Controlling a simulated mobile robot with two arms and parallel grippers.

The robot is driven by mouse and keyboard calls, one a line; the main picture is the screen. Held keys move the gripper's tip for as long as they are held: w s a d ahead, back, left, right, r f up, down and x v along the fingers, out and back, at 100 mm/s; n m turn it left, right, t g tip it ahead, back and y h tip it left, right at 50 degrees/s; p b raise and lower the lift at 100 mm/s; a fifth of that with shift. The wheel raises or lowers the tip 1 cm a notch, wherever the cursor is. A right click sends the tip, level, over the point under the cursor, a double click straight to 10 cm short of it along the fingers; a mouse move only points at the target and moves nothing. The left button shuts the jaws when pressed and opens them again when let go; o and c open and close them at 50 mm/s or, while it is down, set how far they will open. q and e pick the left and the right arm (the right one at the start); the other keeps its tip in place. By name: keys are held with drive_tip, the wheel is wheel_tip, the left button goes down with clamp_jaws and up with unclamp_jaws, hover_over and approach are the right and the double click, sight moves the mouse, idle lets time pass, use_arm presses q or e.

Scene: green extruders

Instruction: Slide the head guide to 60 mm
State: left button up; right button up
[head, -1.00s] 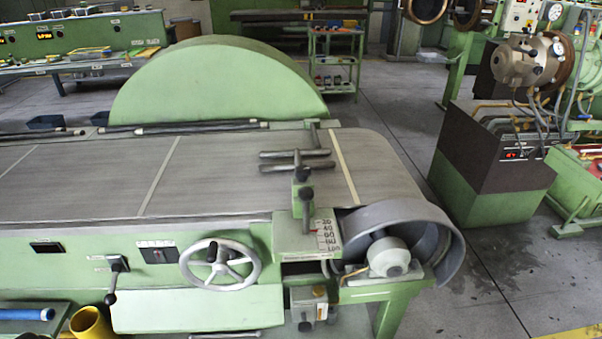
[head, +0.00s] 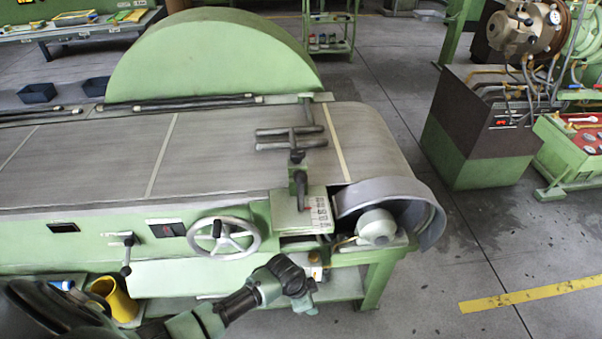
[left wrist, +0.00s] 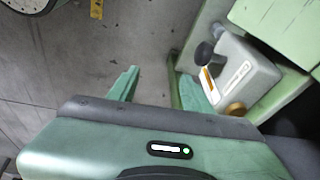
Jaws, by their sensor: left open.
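The head guide (head: 298,182) is a green block with a dark upright lever and dark cross bars over the belt, near its right end. Its front reaches the plate with the white scale (head: 319,208); a small red mark shows beside the scale. The numbers are too blurred to read surely. My left gripper (left wrist: 157,88) is open and empty in the left wrist view, its two green fingers apart. In the head view its arm comes in from the lower left, and the hand is below and in front of the scale, apart from the guide. My right gripper is not in view.
A grey box with a dark knob (left wrist: 238,65) is close to the right of my left fingers. The handwheel (head: 224,237) is left of the scale, and the grey drum (head: 420,205) is right of it. Floor is free in front at right.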

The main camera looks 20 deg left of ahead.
use_arm(q)
drive_tip(key=w+d+r+m+p, duration=0.1)
drive_tip(key=d+r+m, duration=0.1)
drive_tip(key=r, duration=0.5)
drive_tip(key=w+d+r+m+p, duration=0.1)
drive_tip(key=d+r+m, duration=0.1)
drive_tip(key=r, duration=0.5)
wheel_tip(320, 180, up, 26)
drive_tip(key=m+g+y+p, duration=0.2)
drive_tip(key=m+g+p, duration=0.15)
drive_tip(key=m, duration=0.95)
hover_over(301, 191)
drive_tip(key=shift+w+a+r+t, duration=0.1)
drive_tip(key=shift+w+a+t, duration=0.05)
drive_tip(key=shift+w+t, duration=0.1)
wheel_tip(301, 191, down, 6)
drive_tip(key=shift+f+p, duration=0.2)
drive_tip(key=shift+p, duration=0.8)
drive_tip(key=shift+f, duration=0.65)
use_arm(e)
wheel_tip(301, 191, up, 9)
use_arm(q)
drive_tip(key=shift+c, duration=0.3)
clamp_jaws()
